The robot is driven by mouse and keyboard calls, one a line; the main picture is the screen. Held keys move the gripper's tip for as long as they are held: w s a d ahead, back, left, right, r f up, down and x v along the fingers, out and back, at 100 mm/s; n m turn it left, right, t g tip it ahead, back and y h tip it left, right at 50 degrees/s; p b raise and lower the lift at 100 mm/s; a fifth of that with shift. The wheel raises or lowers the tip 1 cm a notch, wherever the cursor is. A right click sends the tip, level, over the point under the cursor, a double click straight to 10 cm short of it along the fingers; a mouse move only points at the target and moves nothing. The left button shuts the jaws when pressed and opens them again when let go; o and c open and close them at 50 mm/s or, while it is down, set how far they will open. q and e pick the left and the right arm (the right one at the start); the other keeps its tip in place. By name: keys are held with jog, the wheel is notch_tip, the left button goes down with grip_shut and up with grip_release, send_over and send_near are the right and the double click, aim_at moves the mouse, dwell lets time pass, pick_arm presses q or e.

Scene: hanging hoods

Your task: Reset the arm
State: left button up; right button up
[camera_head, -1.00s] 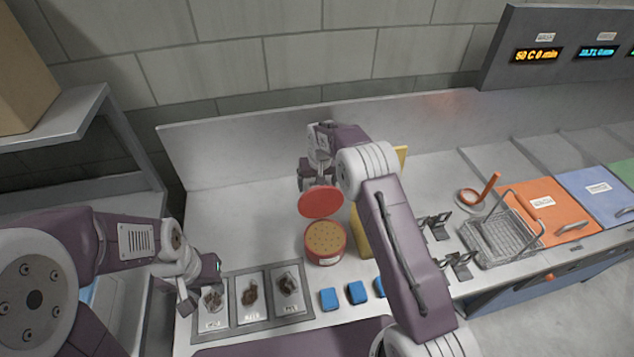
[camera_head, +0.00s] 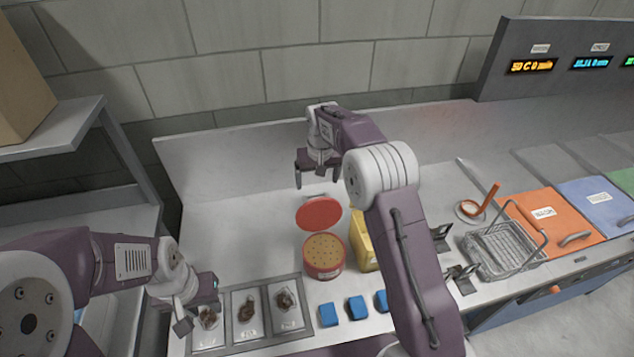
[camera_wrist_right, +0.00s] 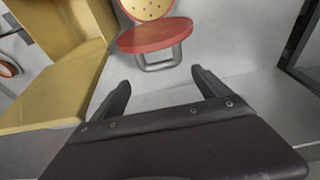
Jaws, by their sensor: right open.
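My right gripper (camera_head: 316,178) is open and empty in the head view, above the counter and behind the red container (camera_head: 324,262). The container's red lid (camera_head: 319,213) stands tilted open behind its dotted tan top. In the right wrist view the open fingers of my right gripper (camera_wrist_right: 162,92) point toward the red lid (camera_wrist_right: 155,36), with a gap between them. My left gripper (camera_head: 197,305) is at the lower left, by the left end of a grey tray. I cannot tell whether its fingers are open or shut.
A yellow box (camera_head: 361,240) stands right of the red container, partly behind my right arm. The grey tray (camera_head: 252,280) holds three labelled packs. Blue blocks (camera_head: 356,307) lie beside it. A wire basket (camera_head: 503,250) is further right. The counter's back left is clear.

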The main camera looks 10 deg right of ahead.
jog(key=s+d+r+b, duration=0.25)
jog(key=s+b, duration=0.25)
jog(key=s, duration=0.3)
jog(key=s+f, duration=0.4)
jog(key=s, duration=0.3)
jog(key=s+d+f+g+b, duration=0.1)
jog(key=s+f, duration=0.3)
jog(key=s, duration=0.4)
jog(key=s+d+f, duration=0.1)
jog(key=s+f, duration=0.3)
jog(key=s, duration=0.3)
jog(key=shift+s+f+m+b, duration=0.2)
jog(key=shift+f+m+b, duration=0.1)
jog(key=shift+f+b, duration=0.1)
